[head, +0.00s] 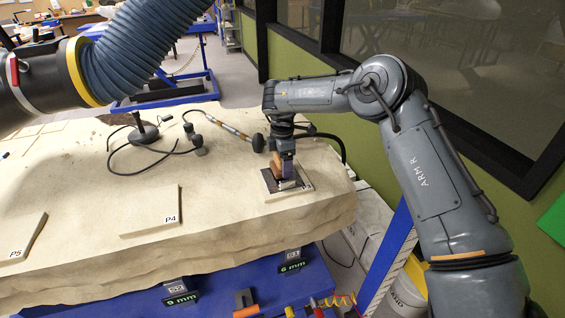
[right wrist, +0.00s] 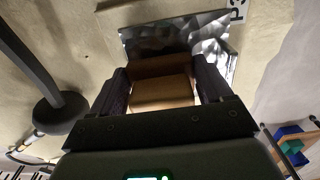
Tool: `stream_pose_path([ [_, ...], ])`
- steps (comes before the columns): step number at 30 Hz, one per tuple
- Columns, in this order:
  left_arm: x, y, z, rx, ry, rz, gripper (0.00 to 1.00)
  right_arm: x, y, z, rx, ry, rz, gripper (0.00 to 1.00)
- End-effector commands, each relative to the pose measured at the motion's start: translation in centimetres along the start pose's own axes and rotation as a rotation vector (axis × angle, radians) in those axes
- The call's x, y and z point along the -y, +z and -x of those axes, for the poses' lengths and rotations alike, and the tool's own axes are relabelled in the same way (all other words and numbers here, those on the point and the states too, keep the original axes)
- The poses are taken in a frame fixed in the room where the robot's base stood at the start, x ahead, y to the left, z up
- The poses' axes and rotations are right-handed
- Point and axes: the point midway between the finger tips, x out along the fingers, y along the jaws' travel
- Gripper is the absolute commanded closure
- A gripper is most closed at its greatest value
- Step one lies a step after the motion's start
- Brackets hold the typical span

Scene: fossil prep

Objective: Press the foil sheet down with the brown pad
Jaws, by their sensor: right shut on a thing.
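The foil sheet (right wrist: 165,38) is a silvery, crinkled square lying on a pale plate at the right end of the big sandy block; in the head view it looks dark (head: 270,183). My right gripper (head: 284,178) points down over it. It is shut on the brown pad (head: 278,161), which sits between the fingers in the right wrist view (right wrist: 161,91). The pad is over the foil, but I cannot tell whether it touches it. The pad and fingers hide part of the foil. My left gripper is not in view.
Plates marked P4 (head: 151,213) and P5 (head: 22,240) lie on the sandy block (head: 90,255). A black round-based stand (head: 143,135) and a jointed rod (head: 225,127) are left of my right gripper. A large blue hose (head: 145,45) hangs at upper left.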

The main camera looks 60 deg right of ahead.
Motion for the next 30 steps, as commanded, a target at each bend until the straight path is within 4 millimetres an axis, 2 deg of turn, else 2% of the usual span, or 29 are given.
stream_pose_path([
  [30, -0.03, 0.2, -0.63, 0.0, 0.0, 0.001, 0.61, 0.01, 0.02, -0.92, 0.0, -0.001, 0.0, 0.76],
])
